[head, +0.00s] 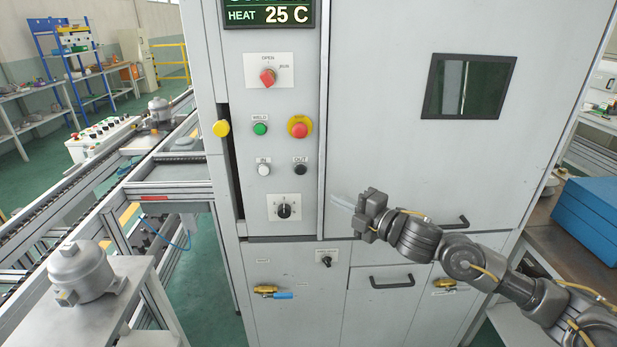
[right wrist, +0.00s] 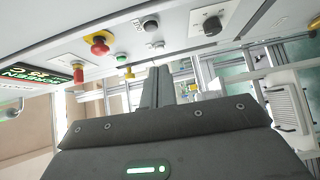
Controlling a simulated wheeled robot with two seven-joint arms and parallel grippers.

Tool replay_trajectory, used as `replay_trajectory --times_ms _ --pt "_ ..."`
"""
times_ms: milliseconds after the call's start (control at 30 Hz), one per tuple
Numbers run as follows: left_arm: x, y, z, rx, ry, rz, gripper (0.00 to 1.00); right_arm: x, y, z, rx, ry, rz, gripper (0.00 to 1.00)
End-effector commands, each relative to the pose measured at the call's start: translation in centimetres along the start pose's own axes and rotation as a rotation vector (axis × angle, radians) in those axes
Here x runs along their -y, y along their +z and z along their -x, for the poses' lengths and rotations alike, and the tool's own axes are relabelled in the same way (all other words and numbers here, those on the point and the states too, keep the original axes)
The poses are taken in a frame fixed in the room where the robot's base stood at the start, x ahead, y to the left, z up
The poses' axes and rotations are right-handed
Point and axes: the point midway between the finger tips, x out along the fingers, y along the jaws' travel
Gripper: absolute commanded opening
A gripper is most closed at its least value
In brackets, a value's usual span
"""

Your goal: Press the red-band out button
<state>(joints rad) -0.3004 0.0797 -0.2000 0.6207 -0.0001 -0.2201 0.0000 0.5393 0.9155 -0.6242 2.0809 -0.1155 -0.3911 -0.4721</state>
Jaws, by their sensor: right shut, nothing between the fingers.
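The button labelled OUT (head: 300,170) is a dark round button on the grey control panel, right of the white IN button (head: 264,169). I cannot make out a red band on it. It also shows in the right wrist view as a dark button (right wrist: 150,25). My right gripper (head: 340,202) is shut and empty, in front of the cabinet, right of and below the OUT button and apart from it. Its closed fingers (right wrist: 157,86) point toward the panel side in the right wrist view. My left gripper is not in view.
The panel also has a green WELD button (head: 260,129), a red emergency stop (head: 299,127), a red rotary switch (head: 267,76) and a black knob (head: 284,211). A yellow knob (head: 221,128) sticks out at the left. A conveyor (head: 60,190) runs left; a blue box (head: 592,215) stands right.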

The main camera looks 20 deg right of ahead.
Motion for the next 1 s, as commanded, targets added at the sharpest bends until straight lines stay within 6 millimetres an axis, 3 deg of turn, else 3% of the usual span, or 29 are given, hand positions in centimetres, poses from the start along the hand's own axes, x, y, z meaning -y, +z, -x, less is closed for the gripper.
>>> replay_trajectory --times_ms 100,533,667,1000 --pt "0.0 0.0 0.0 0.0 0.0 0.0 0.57 -1.0 -0.7 0.3 -0.017 0.01 0.031 0.0" --pt "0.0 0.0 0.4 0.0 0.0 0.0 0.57 -1.2 -0.7 -0.4 -0.017 0.013 0.027 0.0" --pt "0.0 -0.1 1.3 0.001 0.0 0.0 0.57 -1.5 -0.8 -2.3 -0.016 0.013 0.026 0.0" --pt "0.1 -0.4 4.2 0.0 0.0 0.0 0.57 -1.6 -0.9 -9.4 -0.016 0.012 0.025 0.0"
